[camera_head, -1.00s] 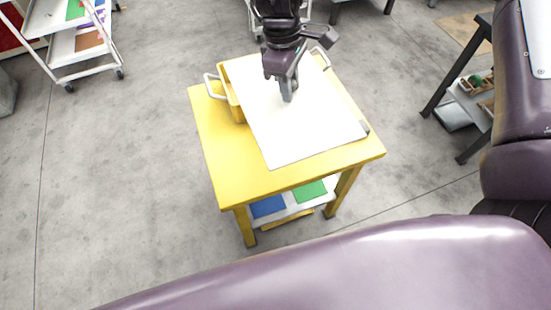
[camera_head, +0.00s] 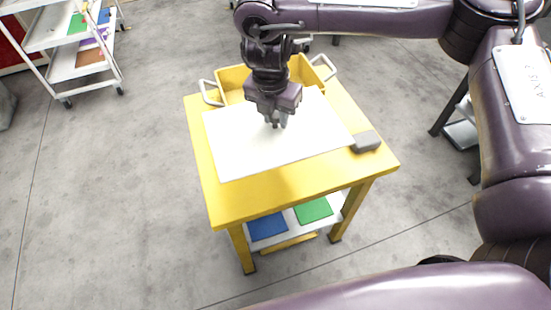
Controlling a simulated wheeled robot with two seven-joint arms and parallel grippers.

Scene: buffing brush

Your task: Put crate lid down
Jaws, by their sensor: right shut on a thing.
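The crate lid (camera_head: 235,150) is a flat white panel over the middle of the yellow table (camera_head: 300,182). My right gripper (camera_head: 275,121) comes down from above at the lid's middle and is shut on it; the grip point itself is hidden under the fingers. I cannot tell whether the lid touches the tabletop or hovers just above it. Behind the lid stands the yellow crate (camera_head: 232,78) with white side handles, its far part open and uncovered. The lid hides the crate's near side. My left gripper is not in view.
A grey block (camera_head: 367,141) sits on the table beside the lid's right edge. A yellow tabletop strip is bare along the front. Blue (camera_head: 267,226) and green (camera_head: 313,210) sheets lie on the shelf below. A white cart (camera_head: 75,60) stands at the far left.

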